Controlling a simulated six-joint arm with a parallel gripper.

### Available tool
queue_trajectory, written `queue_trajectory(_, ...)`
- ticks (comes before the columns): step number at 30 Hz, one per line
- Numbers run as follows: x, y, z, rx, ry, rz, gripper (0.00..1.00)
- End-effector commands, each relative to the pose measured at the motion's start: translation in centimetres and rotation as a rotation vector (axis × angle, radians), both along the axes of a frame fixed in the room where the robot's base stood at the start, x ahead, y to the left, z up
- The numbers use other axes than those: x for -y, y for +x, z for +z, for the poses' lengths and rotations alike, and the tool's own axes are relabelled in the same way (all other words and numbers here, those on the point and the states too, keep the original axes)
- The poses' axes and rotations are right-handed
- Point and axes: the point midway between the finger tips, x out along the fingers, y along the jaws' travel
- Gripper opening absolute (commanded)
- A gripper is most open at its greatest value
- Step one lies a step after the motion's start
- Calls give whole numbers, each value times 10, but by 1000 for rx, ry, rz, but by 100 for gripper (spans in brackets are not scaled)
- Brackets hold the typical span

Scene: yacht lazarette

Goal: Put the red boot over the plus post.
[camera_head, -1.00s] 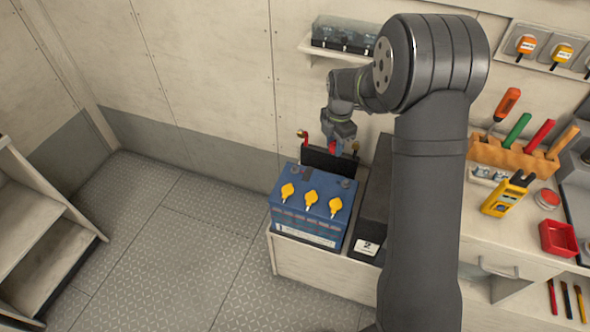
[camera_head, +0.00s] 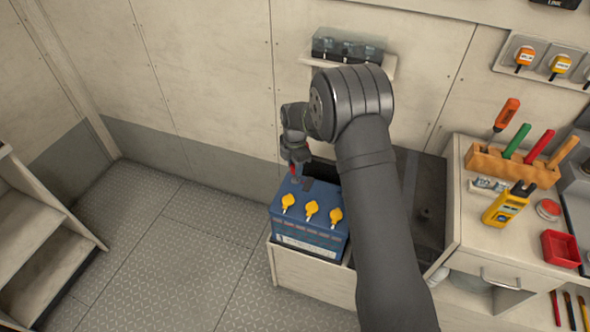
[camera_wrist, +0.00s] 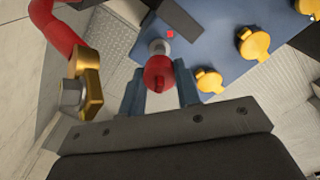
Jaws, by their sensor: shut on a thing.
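The red boot (camera_wrist: 158,73) is between the fingers of my gripper (camera_wrist: 160,92), which is shut on it, in the wrist view. The grey plus post (camera_wrist: 159,47) stands on the blue battery (camera_wrist: 215,50) just beyond the boot, beside a small red mark (camera_wrist: 170,34). The boot overlaps the post's near side in the picture; I cannot tell whether they touch. In the head view my gripper (camera_head: 297,160) is above the back left corner of the battery (camera_head: 308,236), and the boot is hard to make out there.
A brass clamp (camera_wrist: 88,82) on a red cable (camera_wrist: 55,28) is left of my gripper. Yellow caps (camera_head: 311,209) stand on the battery top. A small wall shelf (camera_head: 390,66) with a clear-lidded box is behind my arm. The tool bench (camera_head: 475,215) is at right.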

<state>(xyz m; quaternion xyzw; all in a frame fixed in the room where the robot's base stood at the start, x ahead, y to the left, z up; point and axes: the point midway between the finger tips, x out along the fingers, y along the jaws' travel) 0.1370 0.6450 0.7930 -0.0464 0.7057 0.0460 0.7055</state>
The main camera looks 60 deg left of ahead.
Motion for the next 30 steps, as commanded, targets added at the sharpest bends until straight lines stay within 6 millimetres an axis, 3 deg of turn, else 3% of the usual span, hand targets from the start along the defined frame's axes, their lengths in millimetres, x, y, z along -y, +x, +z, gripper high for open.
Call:
queue_trajectory(4, 0, 0, -19, -1, 0, 0, 9)
queue_trajectory(26, 0, 0, -32, 0, 1, 0, 9)
queue_trajectory(27, 0, 0, -32, 0, 1, 0, 34)
queue_trajectory(30, 0, 0, -31, 0, 1, 0, 52)
